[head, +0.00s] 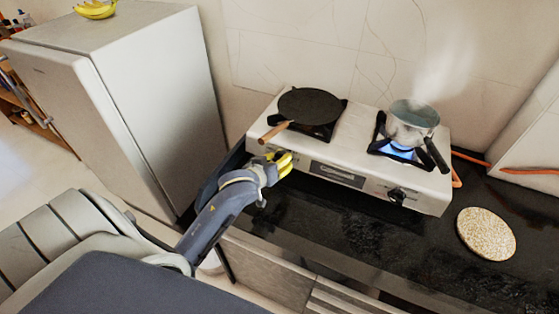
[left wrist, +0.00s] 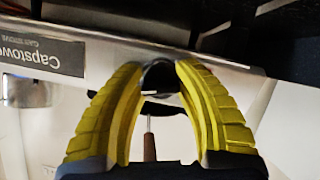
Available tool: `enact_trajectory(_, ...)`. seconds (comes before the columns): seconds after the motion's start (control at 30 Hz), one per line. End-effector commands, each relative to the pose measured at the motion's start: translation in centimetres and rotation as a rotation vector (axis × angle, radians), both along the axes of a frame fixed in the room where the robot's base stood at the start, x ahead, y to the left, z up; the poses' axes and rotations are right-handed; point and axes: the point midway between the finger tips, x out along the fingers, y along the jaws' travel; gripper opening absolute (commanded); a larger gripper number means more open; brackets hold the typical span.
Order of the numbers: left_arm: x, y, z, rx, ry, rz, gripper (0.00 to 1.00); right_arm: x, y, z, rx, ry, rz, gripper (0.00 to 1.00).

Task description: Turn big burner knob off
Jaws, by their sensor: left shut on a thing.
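The white two-burner stove (head: 320,165) stands on the dark counter. My left gripper (head: 284,162), with yellow fingers, is at the left end of its front panel. In the left wrist view, the fingers close around a black left burner knob (left wrist: 158,76), one on each side. The gripper hides this knob in the head view. The right burner knob (head: 397,195) is black and free on the front panel. A blue flame (head: 398,152) burns under the steaming pot (head: 411,122) on the right burner. No flame shows under the dark pan (head: 310,105) on the left burner. My right gripper is not in view.
The pan's wooden handle (head: 273,132) sticks out over the front edge above my left gripper. The pot's handle (head: 437,156) points front right. A round cork mat (head: 486,234) lies right on the counter. A fridge (head: 130,95) stands left. An orange hose (head: 520,171) runs behind.

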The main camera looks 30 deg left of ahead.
Motion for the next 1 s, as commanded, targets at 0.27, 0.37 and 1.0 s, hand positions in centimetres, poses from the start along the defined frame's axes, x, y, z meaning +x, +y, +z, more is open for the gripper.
enact_trajectory(0.27,-0.01,0.01,-0.07,0.183,0.024,-0.04,0.04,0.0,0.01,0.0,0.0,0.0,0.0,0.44)
enact_trajectory(0.37,-0.01,0.02,-0.1,0.228,0.031,-0.05,0.04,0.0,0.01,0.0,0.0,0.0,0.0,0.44)
enact_trajectory(1.0,-0.04,0.1,-0.16,0.318,0.044,-0.068,0.04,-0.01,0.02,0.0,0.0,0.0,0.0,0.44)
